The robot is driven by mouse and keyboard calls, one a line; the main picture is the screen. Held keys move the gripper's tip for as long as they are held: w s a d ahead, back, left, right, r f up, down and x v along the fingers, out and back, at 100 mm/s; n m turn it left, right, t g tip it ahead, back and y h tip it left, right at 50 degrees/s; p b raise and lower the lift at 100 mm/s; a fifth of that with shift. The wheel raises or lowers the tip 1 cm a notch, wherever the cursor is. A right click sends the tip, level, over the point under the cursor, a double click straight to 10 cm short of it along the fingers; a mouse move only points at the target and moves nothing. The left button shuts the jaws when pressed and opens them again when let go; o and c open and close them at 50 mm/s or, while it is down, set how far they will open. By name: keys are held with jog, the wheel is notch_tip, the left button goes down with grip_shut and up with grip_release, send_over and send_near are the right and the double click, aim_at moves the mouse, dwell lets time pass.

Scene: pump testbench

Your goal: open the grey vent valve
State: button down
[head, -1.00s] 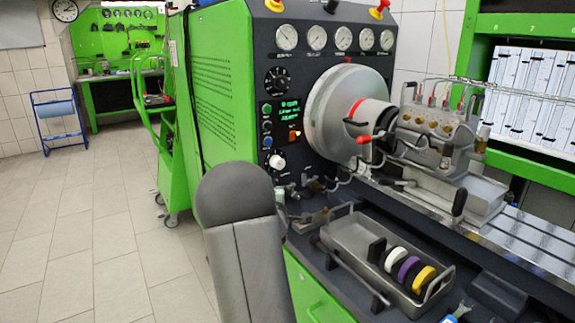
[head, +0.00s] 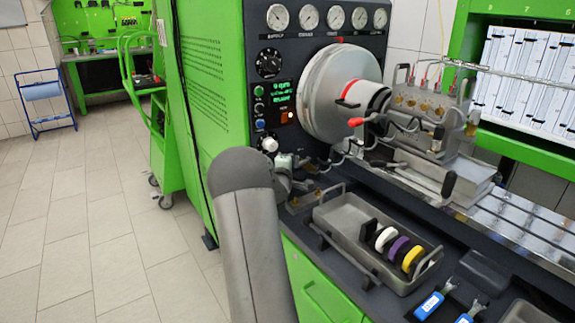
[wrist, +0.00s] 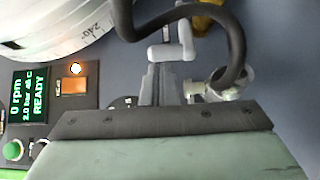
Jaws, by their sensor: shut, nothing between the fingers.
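A light grey L-shaped handle (wrist: 176,48), which looks like the grey vent valve's lever, shows at the top middle of the wrist view. My gripper (wrist: 160,72) is just below it in that view, its grey fingers pointing up and together with nothing held. Whether the fingertips touch the handle I cannot tell. A round metal fitting (wrist: 228,78) is right of the fingers. In the head view my gripper (head: 312,190) is low on the bench front, partly hidden by my arm; the handle is too small to make out there.
The control panel display (wrist: 30,95) reads 0 rpm and READY, beside an orange button (wrist: 75,86). A large grey drum (head: 340,92) and the pump (head: 425,110) stand to the right. A tray (head: 345,220) with white, purple and yellow rings is near my gripper.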

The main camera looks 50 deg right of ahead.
dwell(0.3)
jog(key=shift+s+f+b, duration=0.25)
jog(key=shift+s+b, duration=0.35)
jog(key=shift+b, duration=0.5)
jog(key=shift+s+r+b, duration=0.25)
jog(key=shift+s+b, duration=0.1)
jog(key=shift+s, duration=0.3)
